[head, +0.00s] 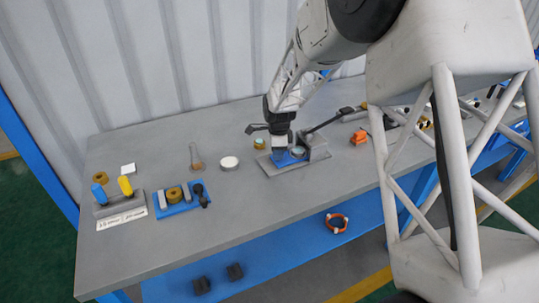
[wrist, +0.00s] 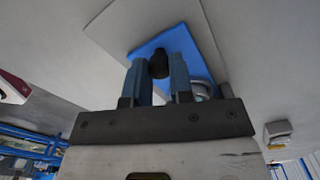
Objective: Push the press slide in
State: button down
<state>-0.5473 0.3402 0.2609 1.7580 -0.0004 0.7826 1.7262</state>
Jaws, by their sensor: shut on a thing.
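The press stands on the bench in the middle of the head view, on a flat grey base plate (head: 268,168). Its blue slide (head: 285,161) lies on the plate, with a round part (head: 298,152) at its right. In the wrist view the slide (wrist: 200,65) fills the space beyond my fingers, and a black knob (wrist: 159,64) stands up from it. My gripper (wrist: 160,82) points down over the slide with its fingers on both sides of the knob, shut on it. In the head view my gripper (head: 281,147) hides the knob.
A dark lever (head: 332,119) slants up to the right from the press. A white disc (head: 229,163) lies to its left, and a blue fixture (head: 180,203) with a black knob lies further left. An orange part (head: 359,137) sits to the right. The bench front before the press is clear.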

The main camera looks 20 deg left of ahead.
aim_at(293, 155)
jog(key=w+d, duration=0.4)
jog(key=shift+w+d, duration=0.15)
jog(key=shift+w, duration=0.1)
jog(key=c, duration=1)
grip_release()
jog(key=shift+d, duration=0.1)
jog(key=shift+r, duration=0.1)
jog(key=shift+r, duration=3.8)
